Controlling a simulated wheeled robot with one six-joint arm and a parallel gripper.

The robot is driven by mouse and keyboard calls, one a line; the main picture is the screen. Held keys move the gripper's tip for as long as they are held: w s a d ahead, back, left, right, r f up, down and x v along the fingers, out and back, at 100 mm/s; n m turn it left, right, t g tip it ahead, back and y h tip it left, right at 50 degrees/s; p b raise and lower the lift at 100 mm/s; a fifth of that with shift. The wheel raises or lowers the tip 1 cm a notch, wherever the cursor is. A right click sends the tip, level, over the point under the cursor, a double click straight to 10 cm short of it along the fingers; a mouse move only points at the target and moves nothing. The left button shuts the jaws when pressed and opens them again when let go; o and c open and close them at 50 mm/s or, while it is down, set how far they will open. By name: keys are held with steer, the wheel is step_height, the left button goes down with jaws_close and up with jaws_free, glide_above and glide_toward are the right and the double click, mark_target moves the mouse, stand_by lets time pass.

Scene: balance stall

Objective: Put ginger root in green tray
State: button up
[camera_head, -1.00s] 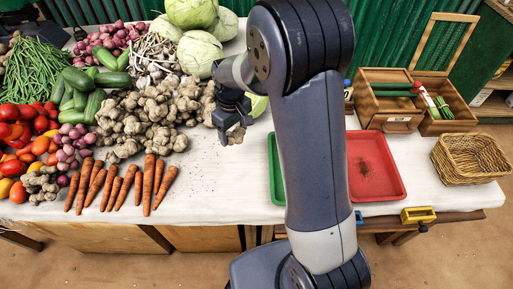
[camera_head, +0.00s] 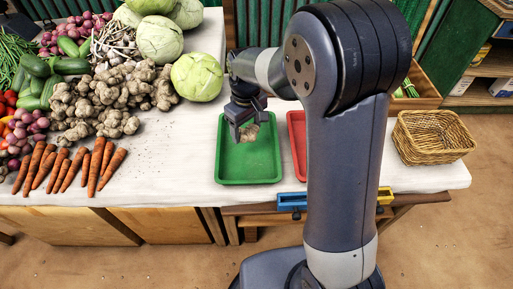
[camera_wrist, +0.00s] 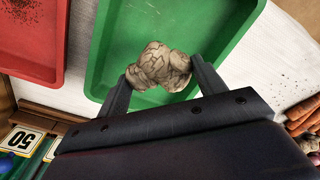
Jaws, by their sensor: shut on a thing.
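The green tray (camera_head: 248,172) lies on the white tabletop in the head view, with its visible floor bare. My gripper (camera_head: 247,135) is over the back part of this tray. It is shut on a knobbly, pale brown ginger root (camera_head: 249,132). In the wrist view the ginger root (camera_wrist: 160,68) sits between the two fingers of my gripper (camera_wrist: 158,92), with the green tray (camera_wrist: 205,35) behind it. The height of the root over the tray floor is hard to judge.
A red tray (camera_head: 297,140) is right of the green one, partly hidden by my arm. A wicker basket (camera_head: 433,137) stands at the right. The ginger pile (camera_head: 100,100), carrots (camera_head: 70,170) and cabbages (camera_head: 197,77) fill the left. Bare cloth lies between the carrots and the green tray.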

mark_target(247, 150)
steer(key=shift+f, duration=3.45)
steer(key=shift+f+b, duration=0.1)
steer(key=shift+b, duration=0.25)
steer(key=shift+f, duration=0.15)
steer(key=o, duration=1)
step_height(247, 150, up, 12)
steer(key=shift+w+d+r+p, duration=0.15)
steer(key=shift+r+p, duration=0.1)
steer(key=shift+p, duration=0.45)
